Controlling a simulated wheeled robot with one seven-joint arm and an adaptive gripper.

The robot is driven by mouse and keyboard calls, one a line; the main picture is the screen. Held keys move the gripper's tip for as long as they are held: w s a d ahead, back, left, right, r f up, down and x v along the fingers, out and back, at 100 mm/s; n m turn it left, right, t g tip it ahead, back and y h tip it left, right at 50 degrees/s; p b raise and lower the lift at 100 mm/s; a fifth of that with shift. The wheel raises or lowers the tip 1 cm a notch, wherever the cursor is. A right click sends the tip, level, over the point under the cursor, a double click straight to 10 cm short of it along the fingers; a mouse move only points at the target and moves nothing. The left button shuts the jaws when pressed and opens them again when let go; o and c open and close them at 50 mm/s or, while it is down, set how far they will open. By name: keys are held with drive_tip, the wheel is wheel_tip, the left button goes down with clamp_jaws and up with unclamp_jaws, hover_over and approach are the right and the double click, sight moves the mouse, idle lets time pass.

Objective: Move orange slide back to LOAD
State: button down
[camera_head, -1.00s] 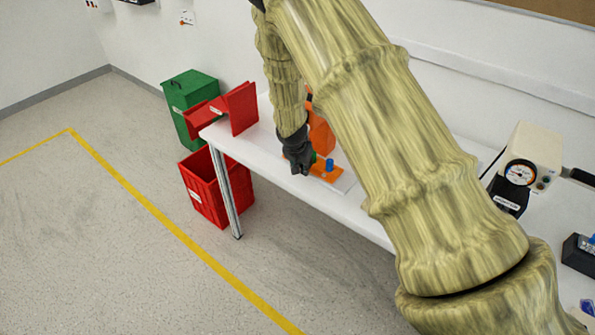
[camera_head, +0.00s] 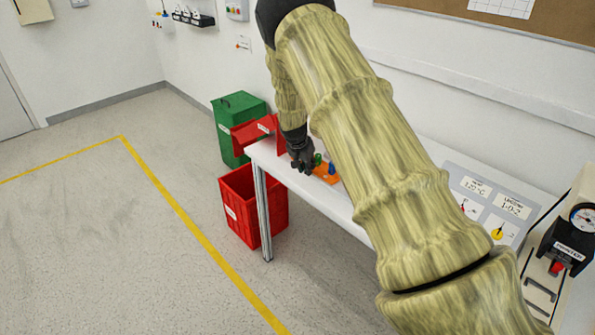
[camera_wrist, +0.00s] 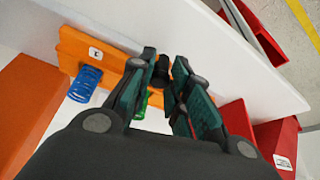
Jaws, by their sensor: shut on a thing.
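My gripper (camera_wrist: 162,72) is shut on a black knob (camera_wrist: 161,66) at the end of the orange plate. In the head view my gripper (camera_head: 304,165) is low over the table, left of the green piece (camera_head: 318,159). No LOAD marking is readable.
A larger orange block (camera_wrist: 25,105) stands beside the slide. Red bins (camera_head: 253,205) and a green bin (camera_head: 238,127) are at the table's left end. A grey panel (camera_head: 490,205) and a gauge box (camera_head: 575,235) are at the right. My arm hides the middle of the table.

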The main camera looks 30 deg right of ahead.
drive_tip(key=shift+w+r, duration=0.15)
drive_tip(key=shift+w, duration=0.1)
drive_tip(key=c, duration=1.3)
unclamp_jaws()
drive_tip(key=shift+w+a, duration=0.1)
drive_tip(key=shift+c, duration=0.2)
drive_tip(key=v, duration=1.1)
drive_tip(key=shift+s+a+r, duration=0.15)
drive_tip(key=shift+s+r, duration=0.05)
drive_tip(key=shift+r, duration=0.15)
